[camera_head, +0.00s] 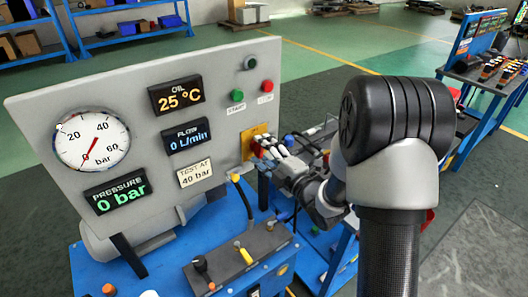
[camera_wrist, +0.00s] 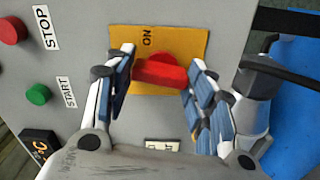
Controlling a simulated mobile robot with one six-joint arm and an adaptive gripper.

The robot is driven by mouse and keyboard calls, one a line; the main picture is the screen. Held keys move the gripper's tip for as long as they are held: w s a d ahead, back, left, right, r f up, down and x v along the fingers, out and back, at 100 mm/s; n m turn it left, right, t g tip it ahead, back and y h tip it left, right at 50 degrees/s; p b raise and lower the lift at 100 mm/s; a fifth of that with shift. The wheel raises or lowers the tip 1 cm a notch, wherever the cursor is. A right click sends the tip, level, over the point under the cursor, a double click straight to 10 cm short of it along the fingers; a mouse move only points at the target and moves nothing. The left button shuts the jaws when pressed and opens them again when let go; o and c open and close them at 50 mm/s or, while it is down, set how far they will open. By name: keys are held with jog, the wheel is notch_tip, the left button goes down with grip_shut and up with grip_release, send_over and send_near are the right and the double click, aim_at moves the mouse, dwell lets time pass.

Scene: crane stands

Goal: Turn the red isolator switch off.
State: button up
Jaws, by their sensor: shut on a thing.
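The red isolator switch (camera_wrist: 160,72) sits on a yellow plate (camera_wrist: 192,42) on the grey panel, with the word ON on the plate. In the wrist view its red handle lies crosswise between the fingers of my gripper (camera_wrist: 158,82). In the head view my gripper (camera_head: 268,155) reaches the yellow plate (camera_head: 252,138) from the right, and its fingers mostly hide the switch. My gripper is shut on the handle, one finger at each end. The wrist view is turned, so the lettering runs sideways.
The panel (camera_head: 215,75) carries a round gauge (camera_head: 92,140), displays, a green START button (camera_head: 237,95) and a red STOP button (camera_head: 267,86). Below, a blue bench (camera_head: 150,255) holds a grey box with levers (camera_head: 243,253). Dark floor lies right.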

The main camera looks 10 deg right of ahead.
jog(key=shift+n, duration=1)
jog(key=o, duration=1.1)
jog(key=shift+c, duration=0.2)
jog(key=v, duration=1.2)
